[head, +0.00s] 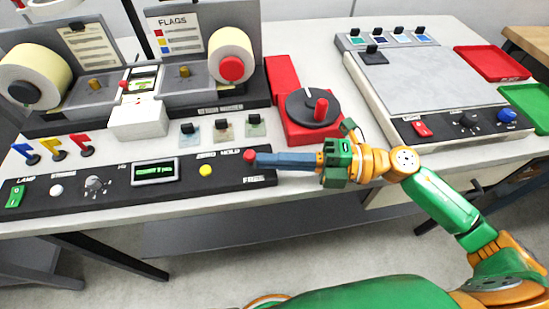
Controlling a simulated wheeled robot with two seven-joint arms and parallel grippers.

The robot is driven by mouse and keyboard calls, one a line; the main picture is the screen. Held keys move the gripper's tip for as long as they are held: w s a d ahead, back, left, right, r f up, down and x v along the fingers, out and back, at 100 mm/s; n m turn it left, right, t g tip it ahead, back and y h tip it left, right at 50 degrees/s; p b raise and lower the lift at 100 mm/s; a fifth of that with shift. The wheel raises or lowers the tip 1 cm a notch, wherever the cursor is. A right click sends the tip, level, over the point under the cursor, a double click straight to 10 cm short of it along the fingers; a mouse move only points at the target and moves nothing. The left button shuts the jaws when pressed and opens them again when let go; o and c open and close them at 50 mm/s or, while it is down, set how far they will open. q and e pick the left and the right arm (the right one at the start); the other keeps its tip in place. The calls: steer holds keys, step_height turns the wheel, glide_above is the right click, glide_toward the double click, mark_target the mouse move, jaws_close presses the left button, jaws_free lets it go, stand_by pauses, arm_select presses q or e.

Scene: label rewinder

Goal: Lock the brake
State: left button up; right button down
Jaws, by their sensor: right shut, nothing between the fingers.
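A small red knob (249,156) stands at the right end of the black control panel (130,203), between a label that seems to read HOLD and the label FREE; it looks like the brake lever. My right gripper (262,160) comes in from the right with its blue-grey fingers shut and empty. Its fingertips are right beside the red knob, on its right side; I cannot tell whether they touch. The lever's lower part is hidden or too small to make out. My left gripper is not in view.
A red block with a black dial and red handle (313,110) stands just behind my right gripper. Several small black-topped switches (222,128) lie behind the panel. A yellow button (206,171) is left of the knob. A grey-topped machine (425,80) fills the right side.

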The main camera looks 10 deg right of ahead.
steer(key=shift+w+r+m+h+p, duration=0.3)
steer(key=shift+w+r+m+p, duration=0.25)
steer(key=shift+m+p, duration=0.85)
steer(key=shift+w+m+g+p, duration=0.3)
steer(key=shift+m+p, duration=0.1)
steer(key=shift+p, duration=0.75)
steer(key=shift+w+f, duration=0.1)
